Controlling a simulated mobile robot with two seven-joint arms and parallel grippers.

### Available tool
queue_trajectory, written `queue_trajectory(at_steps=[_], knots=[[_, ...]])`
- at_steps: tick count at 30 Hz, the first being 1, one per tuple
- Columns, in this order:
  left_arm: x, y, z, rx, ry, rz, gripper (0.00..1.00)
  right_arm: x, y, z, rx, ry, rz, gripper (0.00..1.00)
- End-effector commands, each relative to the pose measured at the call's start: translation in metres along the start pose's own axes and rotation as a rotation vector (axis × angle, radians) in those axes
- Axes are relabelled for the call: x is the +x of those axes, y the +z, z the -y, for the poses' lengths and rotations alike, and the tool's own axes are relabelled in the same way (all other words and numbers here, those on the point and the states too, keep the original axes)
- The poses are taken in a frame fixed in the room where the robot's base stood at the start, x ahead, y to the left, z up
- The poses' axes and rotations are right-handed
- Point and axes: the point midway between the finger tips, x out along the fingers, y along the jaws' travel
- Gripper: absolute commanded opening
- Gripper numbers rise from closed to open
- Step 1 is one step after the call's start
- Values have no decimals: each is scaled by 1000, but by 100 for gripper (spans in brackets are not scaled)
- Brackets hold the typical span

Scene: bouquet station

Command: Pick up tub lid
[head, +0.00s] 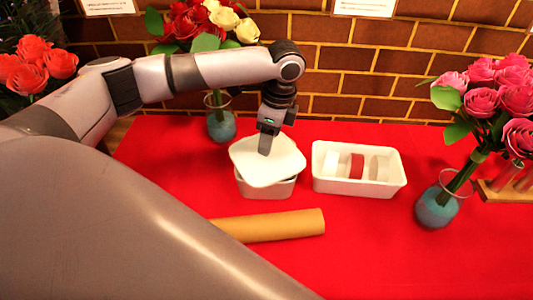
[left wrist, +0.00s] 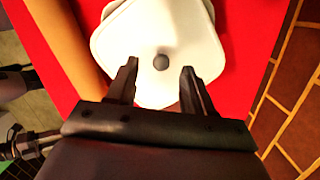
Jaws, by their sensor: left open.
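The white tub lid (head: 285,164) rests slightly askew on a white tub (head: 266,188) in the middle of the red table. In the left wrist view the lid (left wrist: 180,35) shows a round grey knob (left wrist: 161,62) at its centre. My left gripper (head: 264,150) points down over the lid in the head view and hides the knob there. In the left wrist view its two open fingers (left wrist: 158,75) stand apart, with the knob between and just beyond their tips. I cannot tell the exact height above the lid. My right gripper is not in view.
A white tray (head: 335,184) with ribbon rolls stands right of the tub. A brown paper roll (head: 285,225) lies in front. A vase of pink roses (head: 437,207) stands at the right, another vase (head: 221,127) behind the tub. The table (head: 370,250) is clear at front right.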

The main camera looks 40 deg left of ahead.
Motion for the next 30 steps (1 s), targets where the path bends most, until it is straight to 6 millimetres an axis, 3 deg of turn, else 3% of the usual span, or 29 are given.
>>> queue_trajectory(at_steps=[6,13,14,18,30], knots=[[26,0,0,1,1,1,52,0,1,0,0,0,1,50],[27,0,1,1,0,0,52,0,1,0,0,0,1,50],[27,0,1,1,0,0,48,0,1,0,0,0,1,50],[27,0,1,1,0,0,3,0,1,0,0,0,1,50],[24,0,1,1,-1,0,0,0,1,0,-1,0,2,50]])
